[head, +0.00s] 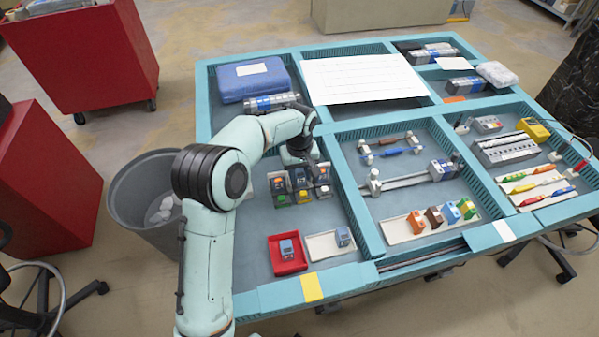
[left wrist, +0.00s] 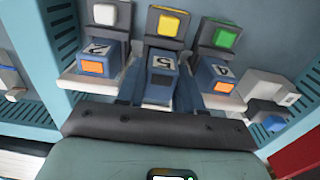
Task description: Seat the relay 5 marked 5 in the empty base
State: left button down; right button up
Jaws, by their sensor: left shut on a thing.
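Relay 5 (left wrist: 163,66), a blue-grey block with its mark on a light top face, is between the two fingers of my left gripper (left wrist: 160,92) in the left wrist view. The gripper is shut on it. It is in line with the middle base, which has a yellow button (left wrist: 168,26); I cannot tell how deep it sits. Bases with a white button (left wrist: 104,14) and a green button (left wrist: 226,38) flank it, each with an orange-tagged relay. In the head view my left gripper (head: 308,170) is at the relay row (head: 279,188), partly hiding it. My right gripper is out of view.
A red tray (head: 274,268) with a small block and a white tray (head: 318,249) with another stand in front of the row. Teal dividers (head: 355,200) bound this compartment. A grey bin (head: 125,205) stands left of the table. Bare compartment floor shows between row and trays.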

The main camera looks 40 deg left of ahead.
pick_arm(q)
jog(key=shift+s+f, duration=0.1)
jog(key=shift+f, duration=0.25)
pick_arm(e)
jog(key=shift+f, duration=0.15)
pick_arm(q)
jog(key=c, duration=0.6)
grip_release()
jog(key=shift+c, duration=1)
jog(key=shift+r, duration=0.25)
jog(key=shift+o, duration=0.8)
notch_tip(320, 180, up, 8)
jog(key=p, duration=0.4)
jog(key=shift+f, duration=0.4)
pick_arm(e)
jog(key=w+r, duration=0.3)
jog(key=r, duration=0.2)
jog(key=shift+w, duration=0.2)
